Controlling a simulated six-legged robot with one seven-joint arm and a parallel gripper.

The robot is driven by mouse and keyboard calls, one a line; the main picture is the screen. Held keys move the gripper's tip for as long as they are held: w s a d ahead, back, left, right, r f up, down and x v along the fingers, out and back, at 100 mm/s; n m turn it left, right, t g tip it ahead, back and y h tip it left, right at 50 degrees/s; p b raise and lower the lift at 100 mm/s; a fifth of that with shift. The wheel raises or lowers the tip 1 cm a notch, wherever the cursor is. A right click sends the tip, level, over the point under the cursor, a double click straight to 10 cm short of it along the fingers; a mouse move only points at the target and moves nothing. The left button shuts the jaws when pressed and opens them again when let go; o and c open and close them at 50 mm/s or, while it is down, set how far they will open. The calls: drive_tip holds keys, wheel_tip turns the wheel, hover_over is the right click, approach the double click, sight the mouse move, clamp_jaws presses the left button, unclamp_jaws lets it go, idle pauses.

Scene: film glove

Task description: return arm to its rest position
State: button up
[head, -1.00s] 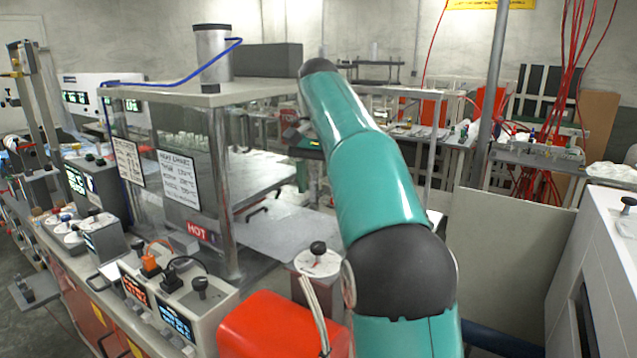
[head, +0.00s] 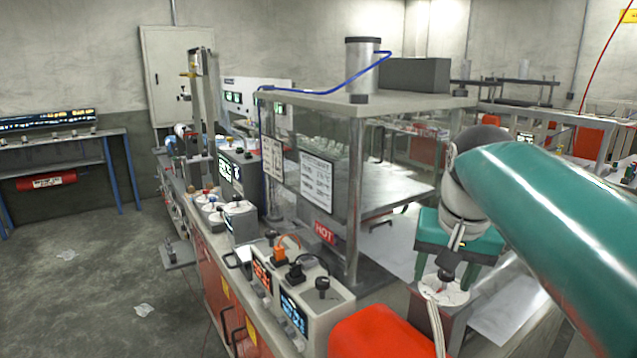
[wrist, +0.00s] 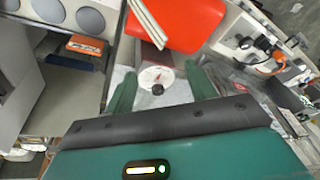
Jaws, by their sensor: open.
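My arm, with its green links (head: 570,225) and dark joints, comes in from the right edge in the head view. It folds down to my gripper (head: 446,268), which hangs low at the right of centre. In the wrist view my gripper (wrist: 162,84) has its two green fingers spread wide with nothing held between them. A round white dial with a black knob (wrist: 157,80) shows beyond the gap between the fingers. The same dial (head: 445,290) is just below the fingers in the head view; whether they touch it I cannot tell.
A red rounded block (head: 380,333) lies near the dial; it also shows in the wrist view (wrist: 178,22). A control box with lit displays (head: 305,300) and a glass-sided press marked HOT (head: 324,232) stand left of my gripper.

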drive_tip(key=s+a+f+n+t, duration=0.2)
drive_tip(key=s+a+f+n, duration=0.1)
drive_tip(key=s+f, duration=1)
drive_tip(key=shift+s+a+f+n, duration=0.3)
drive_tip(key=shift+a+f+n, duration=0.05)
drive_tip(key=shift+f+n, duration=0.1)
